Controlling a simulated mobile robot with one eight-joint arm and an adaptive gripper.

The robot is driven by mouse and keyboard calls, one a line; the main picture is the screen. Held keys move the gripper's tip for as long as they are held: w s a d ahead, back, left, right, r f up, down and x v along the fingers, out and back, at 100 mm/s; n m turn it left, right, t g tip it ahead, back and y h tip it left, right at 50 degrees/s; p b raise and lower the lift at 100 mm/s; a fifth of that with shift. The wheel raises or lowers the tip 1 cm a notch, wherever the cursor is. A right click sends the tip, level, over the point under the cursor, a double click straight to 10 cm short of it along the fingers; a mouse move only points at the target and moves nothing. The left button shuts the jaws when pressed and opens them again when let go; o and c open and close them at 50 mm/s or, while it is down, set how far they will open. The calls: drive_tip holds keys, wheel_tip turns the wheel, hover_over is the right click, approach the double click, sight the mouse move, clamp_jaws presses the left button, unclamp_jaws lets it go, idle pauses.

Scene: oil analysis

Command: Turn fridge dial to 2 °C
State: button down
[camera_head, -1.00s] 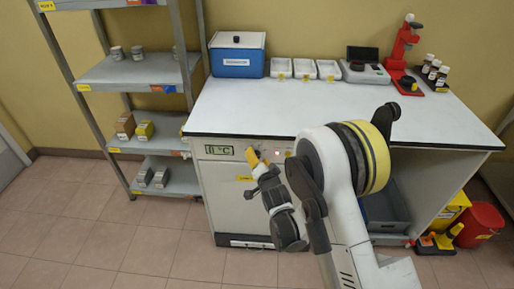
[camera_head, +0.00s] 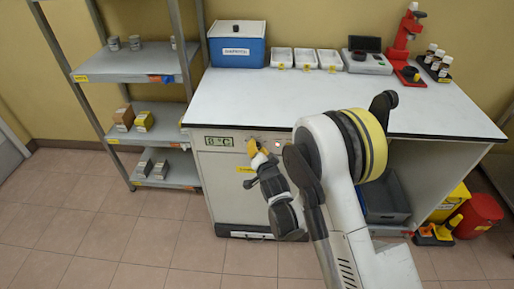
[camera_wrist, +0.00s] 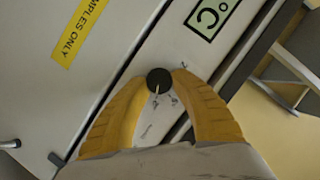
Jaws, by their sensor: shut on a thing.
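The fridge (camera_head: 230,195) is the white unit under the left end of the bench. Its dial (camera_wrist: 158,80) is a small round black knob with a pale pointer line, seen in the wrist view with small markings around it. My gripper (camera_head: 257,150) is at the fridge's top panel, and its yellow fingers (camera_wrist: 156,84) are shut on the dial from both sides. The green display (camera_head: 219,142) is left of my gripper; its digit is too small to read surely. In the head view my gripper hides the dial.
A yellow "samples only" label (camera_wrist: 80,32) is on the fridge door. The bench top (camera_head: 290,105) above is mostly clear, with a blue box (camera_head: 237,48) and white trays at the back. A metal shelf (camera_head: 140,68) stands left. A red bucket (camera_head: 480,218) stands right.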

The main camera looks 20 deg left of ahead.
drive_tip(key=shift+n, duration=0.3)
drive_tip(key=n+h, duration=0.2)
drive_tip(key=n, duration=0.1)
drive_tip(key=n+h, duration=0.2)
drive_tip(key=n, duration=0.1)
drive_tip(key=a+n+t+h, duration=0.1)
drive_tip(key=n+h, duration=0.1)
drive_tip(key=shift+r+n, duration=0.1)
drive_tip(key=shift+n, duration=0.3)
drive_tip(key=n+t+h, duration=0.1)
drive_tip(key=n+h, duration=0.1)
drive_tip(key=shift+n, duration=0.3)
drive_tip(key=n+t+h, duration=0.1)
drive_tip(key=n, duration=0.1)
drive_tip(key=shift+a+n, duration=0.1)
drive_tip(key=shift+n, duration=0.2)
drive_tip(key=n, duration=0.1)
drive_tip(key=n+t, duration=0.1)
drive_tip(key=n, duration=0.1)
drive_tip(key=n+t+h, duration=0.1)
drive_tip(key=n, duration=0.1)
drive_tip(key=shift+f, duration=0.3)
